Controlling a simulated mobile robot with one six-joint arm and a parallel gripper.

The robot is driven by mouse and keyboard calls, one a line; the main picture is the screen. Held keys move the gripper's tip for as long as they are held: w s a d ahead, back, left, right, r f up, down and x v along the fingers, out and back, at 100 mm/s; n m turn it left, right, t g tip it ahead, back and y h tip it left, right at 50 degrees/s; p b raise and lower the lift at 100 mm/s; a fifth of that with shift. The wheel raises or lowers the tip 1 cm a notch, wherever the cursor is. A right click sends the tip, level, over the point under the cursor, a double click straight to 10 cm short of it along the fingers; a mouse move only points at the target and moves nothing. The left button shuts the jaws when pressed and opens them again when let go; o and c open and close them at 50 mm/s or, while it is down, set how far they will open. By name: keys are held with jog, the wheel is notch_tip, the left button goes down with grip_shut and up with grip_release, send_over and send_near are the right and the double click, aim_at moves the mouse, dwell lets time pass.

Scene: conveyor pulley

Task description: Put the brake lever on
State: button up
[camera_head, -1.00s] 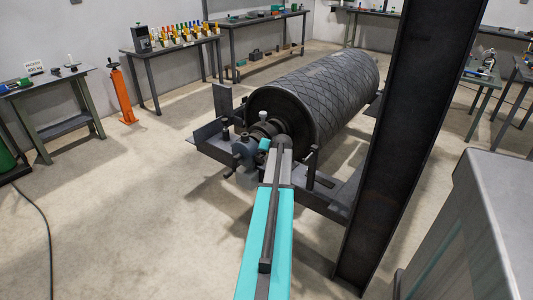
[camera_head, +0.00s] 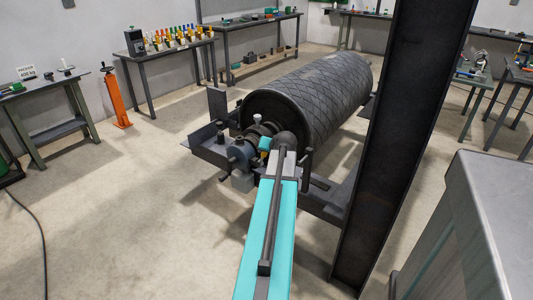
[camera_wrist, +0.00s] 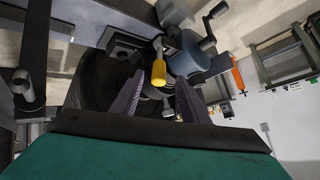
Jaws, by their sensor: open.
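A short lever with a yellow grip (camera_wrist: 159,66) shows in the wrist view, which I take to be the brake lever. It stands out in front of the blue-grey housing (camera_wrist: 188,58) at the end of the pulley drum (camera_head: 310,95). My gripper (camera_wrist: 159,80) is open, with one dark finger on each side of the grip in the picture. I cannot tell whether either finger touches it. In the head view, my arm reaches to the drum's near end and hides the fingers. The housing (camera_head: 240,153) also shows there.
A dark steel post (camera_head: 385,150) stands close to the right of my arm. A grey cabinet-like block (camera_head: 480,220) fills the lower right. The drum's steel frame (camera_head: 208,147) sticks out to the left. An orange stand (camera_head: 114,98) and benches line the wall. The floor at left is mostly clear.

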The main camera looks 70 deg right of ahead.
jog(key=shift+s+a+r, duration=0.35)
jog(key=shift+a+r, duration=0.1)
